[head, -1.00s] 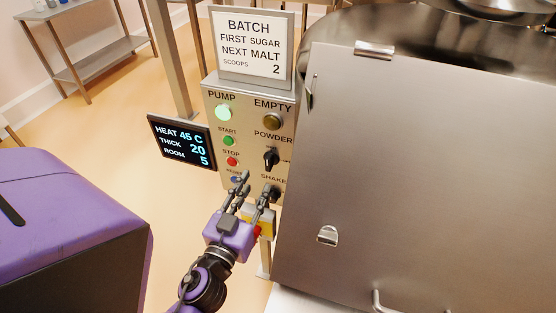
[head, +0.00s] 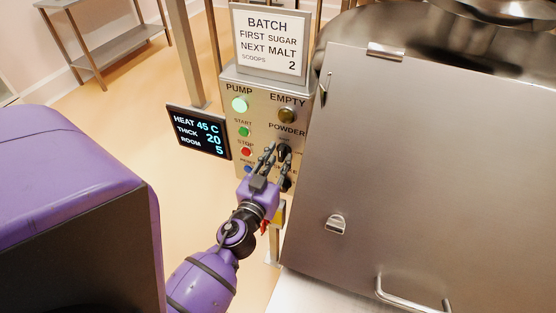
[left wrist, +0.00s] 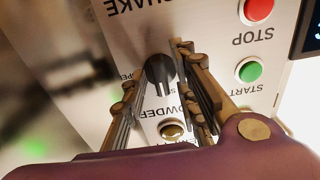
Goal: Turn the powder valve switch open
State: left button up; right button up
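The powder valve switch (head: 285,149) is a black rotary knob under the POWDER label on the steel control panel (head: 264,98). My left gripper (head: 274,153) is at this knob, its fingers partly covering it in the head view. In the left wrist view, which shows the panel upside down, the powder knob (left wrist: 160,69) sits between the two spread fingers of my left gripper (left wrist: 161,62). The right finger is close to the knob; I cannot tell whether it touches. The shake knob below is mostly hidden by the gripper. My right gripper is not in view.
The pump light (head: 240,104) glows green; the empty light (head: 287,115) looks dark amber. The start button (head: 244,132) and stop button (head: 246,151) are left of the knob. A large steel hopper (head: 430,170) stands close on the right. A display (head: 198,132) hangs at left.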

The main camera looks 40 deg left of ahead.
pick_arm(q)
grip_shut()
jog(key=shift+m, duration=1.5)
jog(key=m, duration=0.4)
jog(key=shift+m, duration=0.3)
jog(key=m, duration=0.5)
jog(key=shift+a+r, duration=0.1)
jog(key=shift+m, duration=2.5)
jog(key=shift+o, duration=1.3)
grip_release()
